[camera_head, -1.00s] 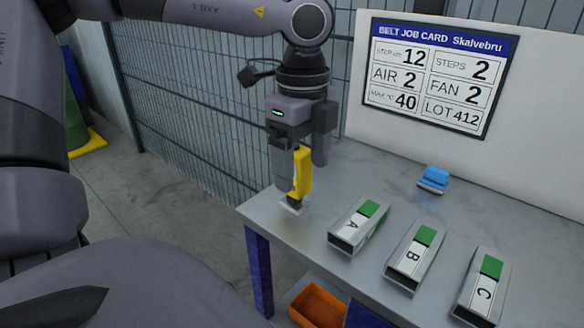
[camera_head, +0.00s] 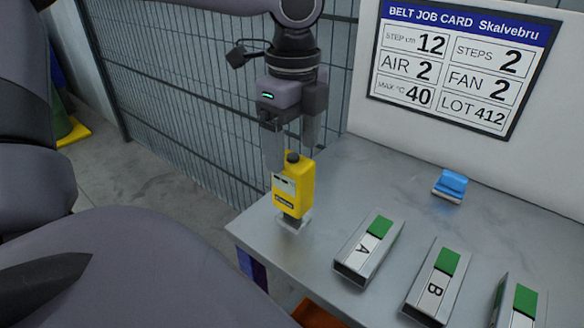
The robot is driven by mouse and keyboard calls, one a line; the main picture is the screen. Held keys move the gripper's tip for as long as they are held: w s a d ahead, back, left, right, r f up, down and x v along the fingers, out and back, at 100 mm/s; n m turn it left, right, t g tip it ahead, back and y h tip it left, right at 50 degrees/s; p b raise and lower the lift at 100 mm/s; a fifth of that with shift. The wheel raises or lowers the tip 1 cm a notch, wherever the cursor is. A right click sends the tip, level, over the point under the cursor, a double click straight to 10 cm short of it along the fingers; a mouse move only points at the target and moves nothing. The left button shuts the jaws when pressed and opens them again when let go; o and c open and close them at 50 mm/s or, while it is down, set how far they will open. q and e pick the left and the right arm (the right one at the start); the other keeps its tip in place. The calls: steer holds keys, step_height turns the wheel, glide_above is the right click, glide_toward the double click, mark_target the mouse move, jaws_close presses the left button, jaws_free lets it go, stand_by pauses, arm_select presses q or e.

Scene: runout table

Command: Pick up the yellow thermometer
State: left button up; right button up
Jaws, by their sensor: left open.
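My right gripper is not in view.
Metal blocks marked A (camera_head: 369,248) and B (camera_head: 437,283), plus a partly cut-off one (camera_head: 520,305), stand along the table (camera_head: 322,255). A blue clip-like object (camera_head: 451,185) lies farther back. A job card (camera_head: 455,68) is on the white panel. Wire fencing (camera_head: 190,120) stands behind.

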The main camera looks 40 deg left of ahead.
mark_target(293, 190)
arm_select(q)
steer(key=shift+f, duration=3)
steer(key=c, duration=1)
